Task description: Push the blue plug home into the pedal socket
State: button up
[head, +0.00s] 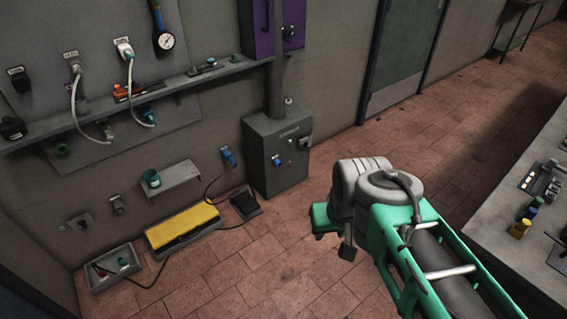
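A blue plug (228,156) is at a socket on the lower wall, left of the grey floor cabinet. A dark cable runs from it down toward the floor. The socket behind it is mostly hidden, and I cannot tell how deep the plug sits. A black pedal (245,204) lies on the floor below, right of a yellow-topped step. My green and grey arm reaches in from the lower right. My gripper (334,232) points down over the floor, right of the pedal and well apart from the plug. Its fingers are largely hidden by the wrist.
The grey cabinet (277,150) stands between plug and doorway. The yellow-topped step (184,226), an open bin (97,284) and a loose dark cable lie along the wall. A small wall shelf (176,181) holds a teal cup. A bench (505,235) stands right. The middle floor is clear.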

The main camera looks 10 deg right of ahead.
aim_at(230, 158)
jog(key=z, duration=0.6)
jog(key=i, duration=1.5)
jog(key=u, duration=1)
jog(key=i, duration=0.6)
jog(key=u, duration=0.65)
